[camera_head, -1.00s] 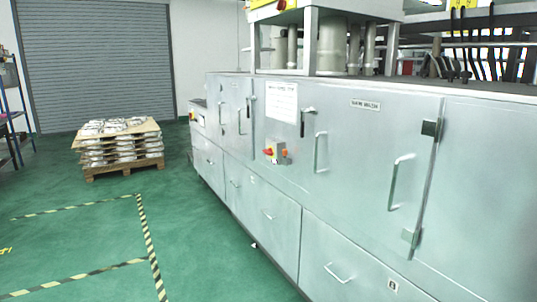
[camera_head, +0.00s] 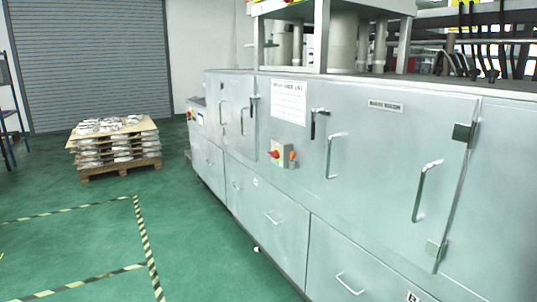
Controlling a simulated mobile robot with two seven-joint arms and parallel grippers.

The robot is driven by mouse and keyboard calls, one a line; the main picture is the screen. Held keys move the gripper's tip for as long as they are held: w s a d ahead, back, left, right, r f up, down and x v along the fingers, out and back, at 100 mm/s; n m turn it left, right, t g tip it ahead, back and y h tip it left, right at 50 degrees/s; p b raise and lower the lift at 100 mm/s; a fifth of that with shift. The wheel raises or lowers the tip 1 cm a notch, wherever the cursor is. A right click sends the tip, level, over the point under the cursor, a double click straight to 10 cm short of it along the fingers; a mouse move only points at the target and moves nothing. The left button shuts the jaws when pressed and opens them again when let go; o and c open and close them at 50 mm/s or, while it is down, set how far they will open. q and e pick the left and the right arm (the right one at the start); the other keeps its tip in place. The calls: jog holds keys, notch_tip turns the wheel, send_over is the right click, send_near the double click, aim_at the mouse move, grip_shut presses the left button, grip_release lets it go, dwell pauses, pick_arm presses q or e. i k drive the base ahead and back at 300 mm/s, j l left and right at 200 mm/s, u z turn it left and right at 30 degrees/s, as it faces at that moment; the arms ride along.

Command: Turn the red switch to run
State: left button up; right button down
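The red switch (camera_head: 275,154) sits on a small pale box (camera_head: 283,154) on the front of a long grey metal cabinet (camera_head: 350,180). It is near the middle of the head view, below a white notice sheet. An orange-red part (camera_head: 292,156) shows at the box's right side. The switch is too small to read its markings or position. Neither of my grippers is in view.
The cabinet front has several bar handles (camera_head: 425,190) that stick out. A pallet stacked with castings (camera_head: 115,145) stands at the left, before a roller shutter (camera_head: 90,60). The green floor (camera_head: 70,225) left of the cabinet, with striped tape (camera_head: 147,245), is clear.

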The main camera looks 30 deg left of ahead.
aim_at(274, 154)
jog(key=i+j, duration=0.15)
jog(key=j, duration=0.2)
jog(key=i+j, duration=0.15)
jog(key=j, duration=0.2)
jog(key=i+j+z, duration=0.1)
jog(key=j, duration=0.25)
jog(key=i+j, duration=0.15)
jog(key=j, duration=0.2)
jog(key=i+j+z, duration=0.1)
jog(key=j, duration=0.25)
jog(key=i+j, duration=0.15)
jog(key=j, duration=0.2)
